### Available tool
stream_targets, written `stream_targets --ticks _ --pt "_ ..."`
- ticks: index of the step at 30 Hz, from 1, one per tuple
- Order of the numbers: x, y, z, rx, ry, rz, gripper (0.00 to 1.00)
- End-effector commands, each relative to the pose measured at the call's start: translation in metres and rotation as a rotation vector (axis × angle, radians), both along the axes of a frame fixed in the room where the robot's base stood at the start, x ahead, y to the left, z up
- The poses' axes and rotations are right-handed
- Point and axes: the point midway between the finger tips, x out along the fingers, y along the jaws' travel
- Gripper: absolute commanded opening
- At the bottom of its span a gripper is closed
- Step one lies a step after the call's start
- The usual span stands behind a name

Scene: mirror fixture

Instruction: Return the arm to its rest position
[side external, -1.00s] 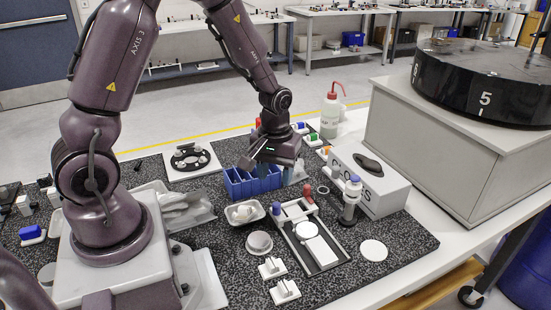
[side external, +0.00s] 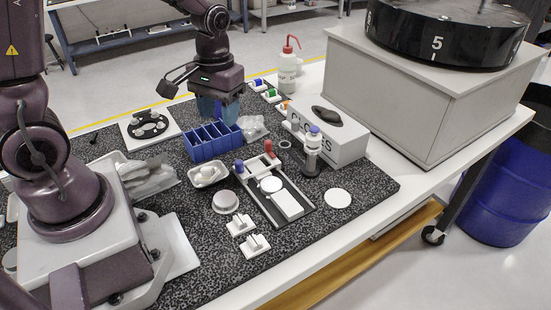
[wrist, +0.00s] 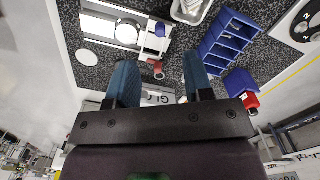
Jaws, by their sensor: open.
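My gripper (side external: 218,108) hangs above the mat just behind the blue divided bin (side external: 208,150), with its bluish fingers pointing down. In the wrist view my gripper (wrist: 158,62) has its two fingers spread apart with nothing between them. The mirror fixture (side external: 292,213) lies on the speckled mat in front of the bin, away from the fingers. A round white-faced mirror (side external: 271,184) sits in it, and it also shows in the wrist view (wrist: 127,31). A blue knob (side external: 239,166) and a red knob (side external: 268,146) are at the fixture's far end.
The GLOVES box (side external: 340,143) and a blue-capped bottle (side external: 311,158) stand right of the fixture. A wash bottle (side external: 289,70) stands behind. A small white tray (side external: 207,185), a round dish (side external: 226,208) and a white disc (side external: 338,198) lie around. The space above the bin is open.

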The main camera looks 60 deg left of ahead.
Motion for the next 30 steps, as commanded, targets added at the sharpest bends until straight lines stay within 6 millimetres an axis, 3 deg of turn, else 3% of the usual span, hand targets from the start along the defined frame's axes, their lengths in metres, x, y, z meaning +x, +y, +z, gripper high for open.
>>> stream_targets --ticks 9,15,22,30 --pt "-0.048 -0.036 0.088 0.044 -0.206 -0.324 0.47" --pt "-0.078 -0.053 0.125 0.092 -0.371 -0.449 0.47" --pt "-0.091 -0.062 0.15 0.123 -0.508 -0.483 0.47" --pt "-0.091 -0.063 0.153 0.125 -0.523 -0.489 0.47"
